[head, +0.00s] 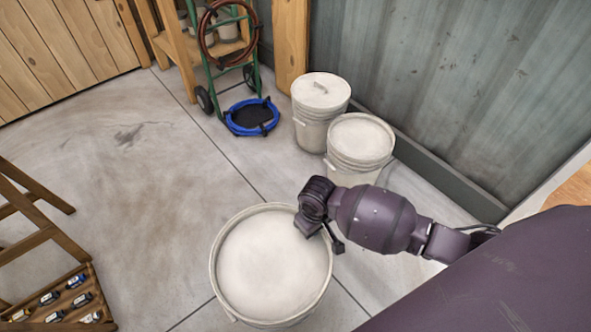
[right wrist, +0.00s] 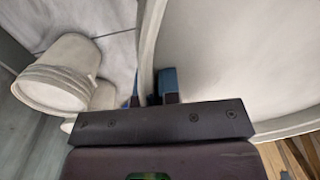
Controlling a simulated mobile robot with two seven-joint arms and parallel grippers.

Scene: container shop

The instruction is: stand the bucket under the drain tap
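A large off-white bucket (head: 268,268) is at the bottom middle of the head view, upright, its round top facing me. My right gripper (head: 322,236) is at its right rim. In the right wrist view the bucket's rim (right wrist: 149,45) runs between the two blue-tipped fingers (right wrist: 152,92), which sit close on either side of it; the gripper looks shut on the rim. Whether the bucket touches the floor cannot be told. My left gripper is not in view. No drain tap shows in either view.
Two more off-white buckets, one lidded (head: 320,92) and one beside it (head: 361,138), stand along the metal wall (head: 450,70). A green hand truck (head: 207,65) and blue ring (head: 251,117) are behind. A wooden rack (head: 45,235) stands left. The left-centre floor is clear.

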